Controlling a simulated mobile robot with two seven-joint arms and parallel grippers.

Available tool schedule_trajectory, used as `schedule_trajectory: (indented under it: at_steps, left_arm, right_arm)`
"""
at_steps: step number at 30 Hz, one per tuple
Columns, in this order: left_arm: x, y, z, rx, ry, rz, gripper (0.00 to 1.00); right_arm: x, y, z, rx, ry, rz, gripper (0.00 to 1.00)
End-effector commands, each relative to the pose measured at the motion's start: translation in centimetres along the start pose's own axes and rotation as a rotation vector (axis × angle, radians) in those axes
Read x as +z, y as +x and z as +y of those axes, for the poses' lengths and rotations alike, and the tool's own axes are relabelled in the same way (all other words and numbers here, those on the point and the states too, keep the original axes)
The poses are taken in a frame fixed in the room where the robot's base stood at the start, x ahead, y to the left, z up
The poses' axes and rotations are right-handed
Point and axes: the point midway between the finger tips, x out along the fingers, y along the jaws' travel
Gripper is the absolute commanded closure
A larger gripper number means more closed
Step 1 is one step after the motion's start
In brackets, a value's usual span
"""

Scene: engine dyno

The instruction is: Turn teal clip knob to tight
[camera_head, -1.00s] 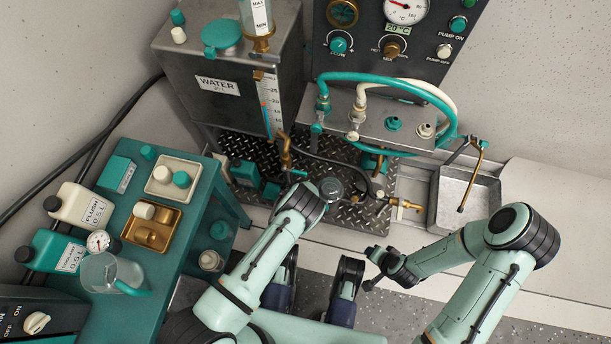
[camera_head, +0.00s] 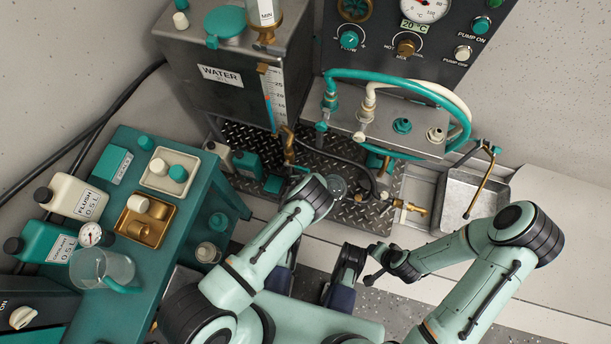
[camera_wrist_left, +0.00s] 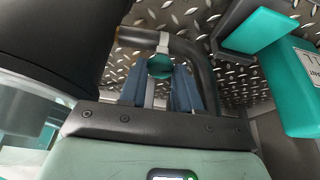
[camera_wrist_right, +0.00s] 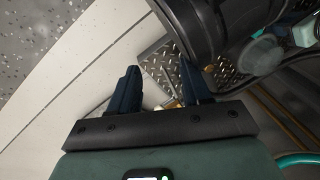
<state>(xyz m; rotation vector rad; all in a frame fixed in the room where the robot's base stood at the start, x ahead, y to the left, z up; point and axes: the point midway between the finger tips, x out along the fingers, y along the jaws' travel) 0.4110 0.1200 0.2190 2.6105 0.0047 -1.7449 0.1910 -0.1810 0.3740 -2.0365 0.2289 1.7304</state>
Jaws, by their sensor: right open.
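The teal clip knob (camera_wrist_left: 160,66) shows in the left wrist view as a small round teal cap on a pale metal clip at a black hose (camera_wrist_left: 190,52). My left gripper (camera_wrist_left: 160,82) has its two blue fingers on either side of the knob and clip. Whether the fingers press on it is not clear. In the head view my left forearm (camera_head: 275,240) covers this gripper and the knob. My right gripper (camera_head: 373,265) is open and empty, away from the knob to the right; its separated fingers show in the right wrist view (camera_wrist_right: 160,90).
A diamond-plate floor (camera_head: 355,215) lies below the hose, under the water tank (camera_head: 215,95). Teal bottles (camera_head: 248,165) stand close to the left gripper. A brass tap (camera_head: 408,207) and a metal tray (camera_head: 455,205) are to the right. A teal cart (camera_head: 195,215) stands left.

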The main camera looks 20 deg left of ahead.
Motion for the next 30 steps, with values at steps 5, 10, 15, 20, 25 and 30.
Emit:
schedule_trajectory:
  at_steps: [5, 10, 15, 20, 25, 30]
  left_arm:
    - [0.0, 0.0, -0.1, 0.005, 0.01, -0.001, 0.98]
    - [0.1, 0.1, -0.3, 0.037, 0.081, -0.003, 0.98]
    - [0.0, 0.1, -0.4, 0.081, 0.188, -0.002, 0.98]
    - [0.0, 0.1, -0.3, 0.106, 0.25, 0.0, 0.98]
    - [0.0, 0.1, -0.2, 0.108, 0.258, 0.001, 0.98]
    - [0.0, 0.0, -0.2, 0.108, 0.257, 0.001, 0.51]
  right_arm:
    - [0.0, 0.1, 0.0, 0.0, 0.0, -0.001, 0.52]
    - [0.4, 0.3, 0.3, 0.005, 0.003, -0.012, 0.52]
    - [1.1, 0.9, 0.8, 0.015, 0.009, -0.035, 0.52]
    - [1.5, 1.1, 1.2, 0.022, 0.013, -0.049, 0.52]
    - [1.5, 1.1, 1.2, 0.023, 0.013, -0.05, 0.52]
    - [1.5, 1.1, 1.2, 0.022, 0.013, -0.05, 0.52]
